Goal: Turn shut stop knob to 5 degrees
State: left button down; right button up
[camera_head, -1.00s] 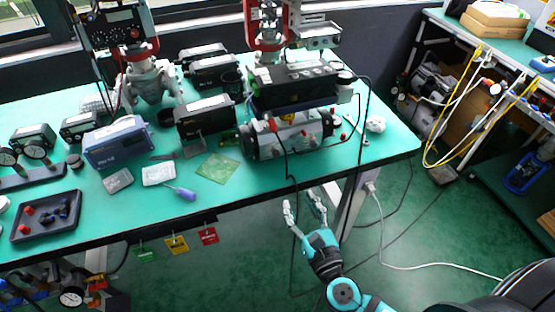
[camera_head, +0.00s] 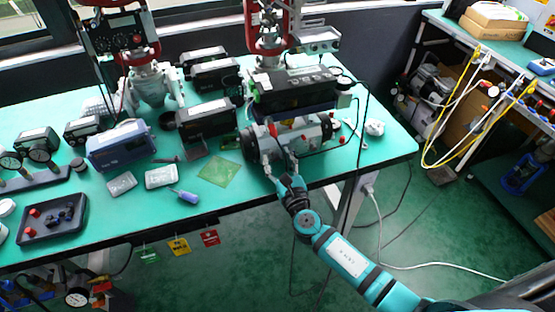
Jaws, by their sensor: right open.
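The valve assembly stands near the table's front right edge. Its black positioner box (camera_head: 295,88) sits above a silver cylindrical actuator (camera_head: 306,132). A small red part (camera_head: 272,129) shows on the actuator's front left side. I cannot tell which small part is the shut stop knob; it is too small or hidden. My right gripper (camera_head: 280,164) is open and empty at the table's front edge, with its fingers pointing up at the front of the actuator. Whether the fingertips touch it is unclear. My left gripper is not in view.
Dark cables hang right of the actuator. Colored tags (camera_head: 180,246) hang from the front edge.

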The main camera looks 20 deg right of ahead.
grip_shut()
dwell(0.3)
dwell(0.3)
jog(key=m+b, duration=0.1)
jog(key=m, duration=0.2)
jog(key=shift+f+b, duration=0.15)
jog(key=shift+b, duration=0.25)
jog(key=m+b, duration=0.2)
jog(key=m, duration=0.3)
jog(key=m+b, duration=0.1)
jog(key=m, duration=0.4)
jog(key=m+b, duration=0.1)
jog(key=m, duration=0.3)
jog(key=shift+m, duration=0.3)
